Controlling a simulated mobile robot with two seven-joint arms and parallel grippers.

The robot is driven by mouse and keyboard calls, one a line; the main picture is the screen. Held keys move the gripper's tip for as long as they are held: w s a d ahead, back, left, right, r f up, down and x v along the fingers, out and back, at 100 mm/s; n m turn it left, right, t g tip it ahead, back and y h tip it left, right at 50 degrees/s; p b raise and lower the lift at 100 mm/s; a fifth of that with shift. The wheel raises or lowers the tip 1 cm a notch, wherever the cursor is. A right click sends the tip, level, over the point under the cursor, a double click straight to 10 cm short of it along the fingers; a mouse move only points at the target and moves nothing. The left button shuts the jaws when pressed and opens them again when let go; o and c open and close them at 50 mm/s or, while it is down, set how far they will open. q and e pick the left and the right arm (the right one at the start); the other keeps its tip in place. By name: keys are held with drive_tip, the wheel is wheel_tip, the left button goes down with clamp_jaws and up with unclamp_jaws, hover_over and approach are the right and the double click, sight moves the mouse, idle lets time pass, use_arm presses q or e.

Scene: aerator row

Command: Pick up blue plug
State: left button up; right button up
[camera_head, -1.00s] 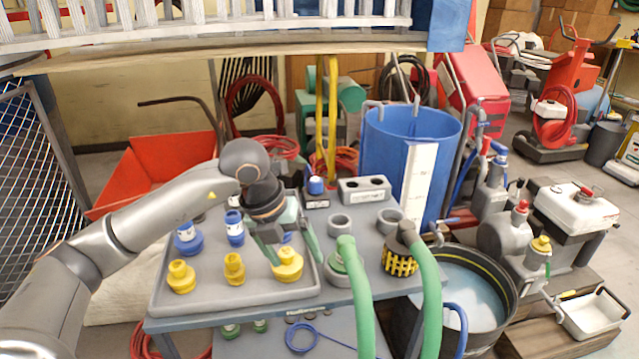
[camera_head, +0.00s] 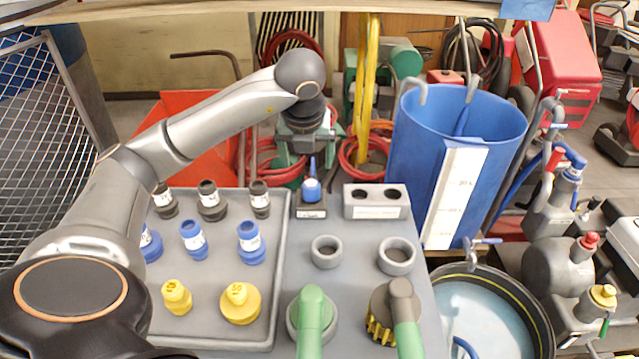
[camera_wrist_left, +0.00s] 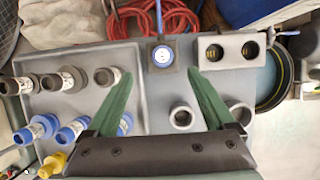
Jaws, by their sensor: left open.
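Three blue plugs stand in the grey tray's middle row: a left one (camera_head: 150,245) partly behind my arm, a middle one (camera_head: 193,240) and a right one (camera_head: 250,243). In the left wrist view they are at lower left, the right one (camera_wrist_left: 125,126) partly behind a finger. A small blue-topped piece (camera_head: 311,188) sits on a black stand; from above (camera_wrist_left: 163,56) it shows between and beyond the fingertips. My left gripper (camera_head: 307,148) is open and empty, raised over the table's back edge near this stand. In the wrist view its green fingers (camera_wrist_left: 160,78) are spread wide. My right gripper is not seen.
The grey tray (camera_head: 283,265) also holds black plugs (camera_head: 210,200) behind and yellow plugs (camera_head: 240,302) in front. A two-hole grey block (camera_head: 376,202), grey rings (camera_head: 326,252) and green hoses (camera_head: 311,315) occupy the right side. A blue tank (camera_head: 420,120) stands behind.

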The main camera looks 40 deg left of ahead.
use_arm(q)
hover_over(311, 184)
drive_tip(key=s, duration=0.2)
drive_tip(key=f, duration=0.2)
drive_tip(key=d+f, duration=0.1)
drive_tip(key=f, duration=0.1)
drive_tip(key=shift+s+f+b, duration=0.1)
drive_tip(key=shift+f+b, duration=0.2)
drive_tip(key=shift+w+b+x, duration=0.15)
drive_tip(key=shift+b+x, duration=0.05)
drive_tip(key=shift+x, duration=1.35)
drive_tip(key=shift+w+b+x, duration=0.1)
drive_tip(key=shift+b+x, duration=0.05)
drive_tip(key=shift+x, duration=1.4)
drive_tip(key=shift+d, duration=0.2)
drive_tip(key=shift+r, duration=0.1)
clamp_jaws()
